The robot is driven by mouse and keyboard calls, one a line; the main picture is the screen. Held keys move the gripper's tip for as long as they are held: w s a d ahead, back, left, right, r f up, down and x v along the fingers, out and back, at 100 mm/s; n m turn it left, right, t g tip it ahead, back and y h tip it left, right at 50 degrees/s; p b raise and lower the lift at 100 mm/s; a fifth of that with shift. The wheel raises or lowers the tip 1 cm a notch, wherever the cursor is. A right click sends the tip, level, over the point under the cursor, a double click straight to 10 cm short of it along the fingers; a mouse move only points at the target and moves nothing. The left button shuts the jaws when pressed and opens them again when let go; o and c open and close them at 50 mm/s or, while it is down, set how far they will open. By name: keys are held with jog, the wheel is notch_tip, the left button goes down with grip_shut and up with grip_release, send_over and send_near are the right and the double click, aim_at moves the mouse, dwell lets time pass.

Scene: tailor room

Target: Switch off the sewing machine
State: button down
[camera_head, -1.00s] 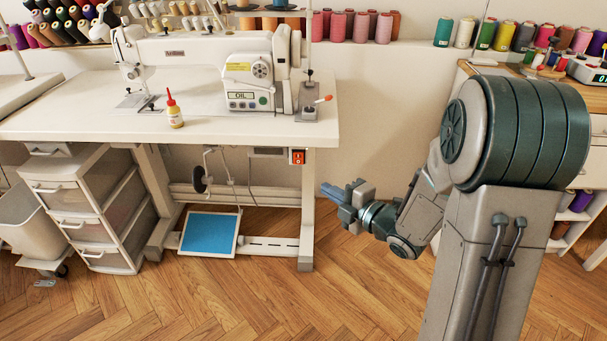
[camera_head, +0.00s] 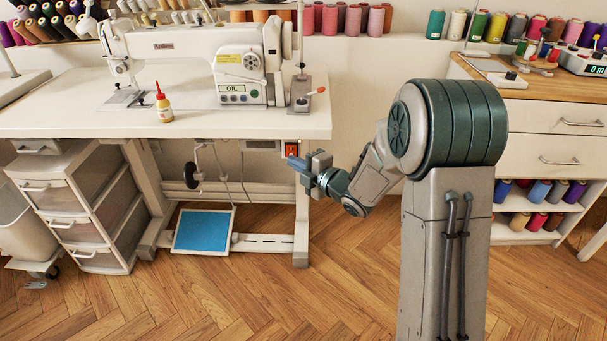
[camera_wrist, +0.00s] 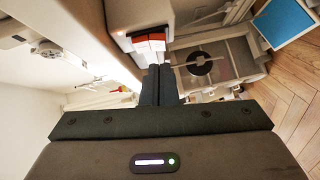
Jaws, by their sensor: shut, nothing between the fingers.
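The white sewing machine (camera_head: 188,60) stands on a white table (camera_head: 60,112). Its red-orange power switch (camera_head: 292,149) is mounted under the right end of the tabletop. In the wrist view the switch (camera_wrist: 150,42) shows red-orange and white faces just beyond my fingertips. My gripper (camera_head: 292,161) is shut and empty, its fingers pointing left, just below and in front of the switch in the head view. In the wrist view my gripper (camera_wrist: 158,70) has its fingertips close to the switch's lower edge; I cannot tell whether they touch.
A yellow bottle with a red cap (camera_head: 163,108) stands on the table. A blue foot pedal (camera_head: 203,231) lies below, and a drawer unit (camera_head: 75,205) stands at left. A wooden-topped cabinet (camera_head: 540,88) is at right. The wooden floor in front is open.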

jog(key=shift+w+f, duration=0.1)
jog(key=shift+w, duration=0.75)
jog(key=shift+f, duration=0.1)
jog(key=shift+w+b, duration=0.2)
jog(key=shift+b, duration=0.4)
jog(key=s+d+f, duration=0.1)
jog(key=s+d, duration=0.5)
jog(key=s, duration=0.5)
jog(key=shift+s+d+f+b, duration=0.2)
jog(key=shift+d+f+b, duration=0.15)
jog(key=shift+f+b, duration=0.05)
